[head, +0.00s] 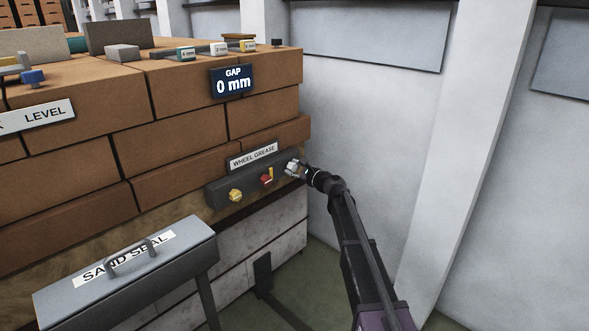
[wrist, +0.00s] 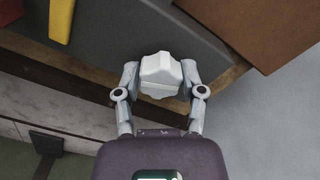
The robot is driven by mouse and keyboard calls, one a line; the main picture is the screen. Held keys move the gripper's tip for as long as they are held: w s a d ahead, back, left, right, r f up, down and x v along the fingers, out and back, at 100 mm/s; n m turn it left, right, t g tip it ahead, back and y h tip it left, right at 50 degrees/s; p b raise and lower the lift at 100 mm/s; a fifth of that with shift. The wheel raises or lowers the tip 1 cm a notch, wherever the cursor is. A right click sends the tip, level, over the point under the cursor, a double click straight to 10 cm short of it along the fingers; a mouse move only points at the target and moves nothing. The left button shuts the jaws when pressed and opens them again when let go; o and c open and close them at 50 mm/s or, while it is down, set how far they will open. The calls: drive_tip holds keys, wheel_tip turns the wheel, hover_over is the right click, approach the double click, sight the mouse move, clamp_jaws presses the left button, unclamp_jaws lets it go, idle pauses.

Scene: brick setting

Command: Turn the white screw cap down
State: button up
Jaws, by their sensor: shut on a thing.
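The white screw cap (wrist: 161,74) has a lobed rim and sits on the dark grey panel under the wheel grease sign. My gripper (wrist: 160,88) is shut on it, with one finger on each side of the cap in the wrist view. In the head view, the white cap (head: 291,166) is at the panel's right end, partly hidden by my gripper (head: 298,169), which reaches it from the right. The grey panel (head: 218,192) is fixed to the front of the brick block.
A red cap (head: 267,179) and a yellow cap (head: 235,195) are on the same panel, left of the white one. A grey sand seal box (head: 190,250) stands front left. A display (head: 233,82) above reads "GAP 0 mm". A pale wall (head: 370,120) stands to the right.

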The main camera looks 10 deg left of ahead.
drive_tip(key=shift+s+a+m, duration=0.1)
drive_tip(key=shift+a+m, duration=0.1)
drive_tip(key=shift+m, duration=1.3)
drive_tip(key=o, duration=1.2)
drive_tip(key=shift+c, duration=0.2)
drive_tip(key=shift+d, duration=0.1)
drive_tip(key=shift+d, duration=0.1)
drive_tip(key=shift+s+d, duration=0.1)
drive_tip(key=shift+d, duration=0.05)
drive_tip(key=v, duration=1.1)
drive_tip(key=shift+s+d, duration=0.15)
drive_tip(key=shift+s, duration=0.05)
